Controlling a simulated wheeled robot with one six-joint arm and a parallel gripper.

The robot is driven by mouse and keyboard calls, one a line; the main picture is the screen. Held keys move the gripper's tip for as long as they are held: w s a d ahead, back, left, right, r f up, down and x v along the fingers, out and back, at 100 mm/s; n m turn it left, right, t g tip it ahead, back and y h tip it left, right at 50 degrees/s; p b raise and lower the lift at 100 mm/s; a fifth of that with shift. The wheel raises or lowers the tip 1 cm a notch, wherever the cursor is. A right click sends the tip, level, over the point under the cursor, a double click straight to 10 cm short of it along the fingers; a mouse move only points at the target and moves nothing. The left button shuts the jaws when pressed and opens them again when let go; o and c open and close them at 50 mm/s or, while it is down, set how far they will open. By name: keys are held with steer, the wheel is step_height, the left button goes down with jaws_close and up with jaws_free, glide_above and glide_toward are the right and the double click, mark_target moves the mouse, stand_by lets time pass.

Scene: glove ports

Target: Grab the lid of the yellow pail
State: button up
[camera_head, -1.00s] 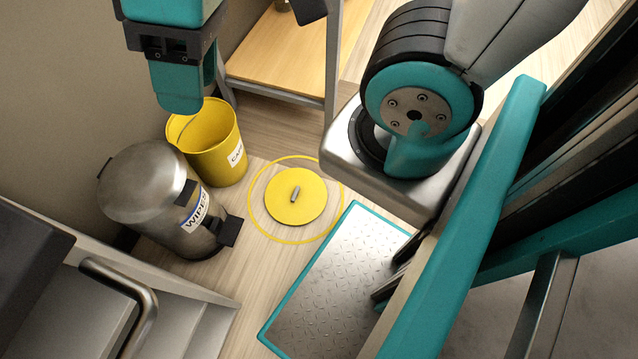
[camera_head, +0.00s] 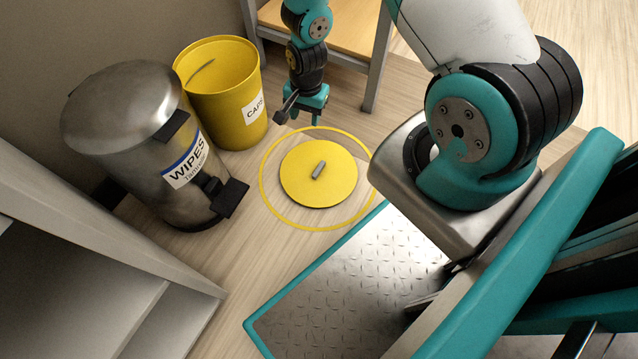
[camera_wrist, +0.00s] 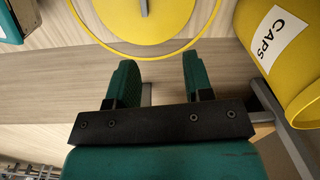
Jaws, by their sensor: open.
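The yellow lid (camera_head: 300,190) is a flat disc with a grey bar handle (camera_head: 319,170). It lies on the floor inside a painted yellow ring, clear of the pail. The yellow pail (camera_head: 228,103), labelled CAPS, stands open and upright behind and left of the lid. My gripper (camera_head: 300,116) is open and empty, at the far side of the lid, beside the pail and apart from both. In the wrist view, my open fingers (camera_wrist: 160,70) point towards the lid (camera_wrist: 125,27), whose handle is cut by the top edge. The pail (camera_wrist: 300,70) is at right.
A steel WIPES bin (camera_head: 130,125) with a foot pedal stands left of the pail. A wooden-shelved table (camera_head: 345,25) is behind my gripper. A grey cabinet (camera_head: 110,240) is at lower left. My own base fills the right. Floor around the lid is clear.

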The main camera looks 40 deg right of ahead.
steer(key=m+b, duration=0.2)
glide_above(319, 168)
step_height(319, 168, down, 9)
steer(key=shift+h, duration=0.3)
step_height(319, 168, down, 10)
steer(key=b, duration=0.6)
steer(key=shift+s+f, duration=0.1)
steer(key=shift+f, duration=0.15)
step_height(319, 168, down, 6)
steer(key=b, duration=0.5)
steer(key=shift+f+b, duration=0.25)
steer(key=shift+b, duration=0.1)
steer(key=shift+r, duration=0.15)
jaws_close()
